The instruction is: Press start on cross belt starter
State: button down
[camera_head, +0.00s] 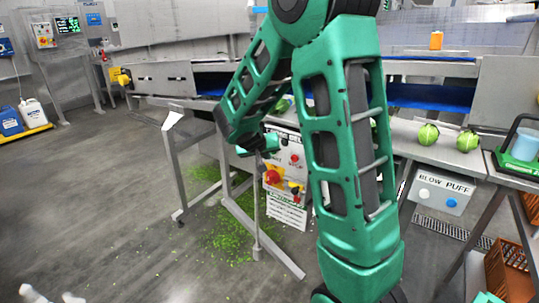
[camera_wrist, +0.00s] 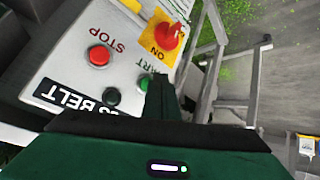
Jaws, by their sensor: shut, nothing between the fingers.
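The cross belt starter (camera_head: 284,160) is a pale control panel below the conveyor in the head view, partly hidden behind my arm. The wrist view shows it turned around, with a black label reading "SS BELT" (camera_wrist: 72,98). On it are a red STOP button (camera_wrist: 99,55), a green button (camera_wrist: 144,82) by the lettering "START", a dark round button (camera_wrist: 111,96) and a red rotary switch (camera_wrist: 167,36) on a yellow plate. My gripper (camera_wrist: 160,95) is shut and empty. Its tip overlaps the green button's right edge in view; I cannot tell whether they touch.
Green heads of produce (camera_head: 428,134) sit on the steel bench above. An orange crate (camera_head: 511,268) stands at lower right. Green scraps litter the floor (camera_head: 230,235); the left floor is open.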

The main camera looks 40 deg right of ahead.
jog(key=shift+w+d, duration=0.15)
jog(key=shift+d, duration=0.25)
jog(key=shift+w+d, duration=0.15)
jog(key=shift+d, duration=0.25)
dwell(1.0)
jog(key=shift+a, duration=0.1)
jog(key=shift+s+a, duration=0.3)
jog(key=shift+a, duration=0.4)
jog(key=shift+a, duration=0.1)
jog(key=a, duration=0.1)
jog(key=s+a, duration=0.1)
jog(key=a, duration=0.2)
jog(key=shift+s+a, duration=0.25)
jog(key=shift+s, duration=0.1)
dwell(0.7)
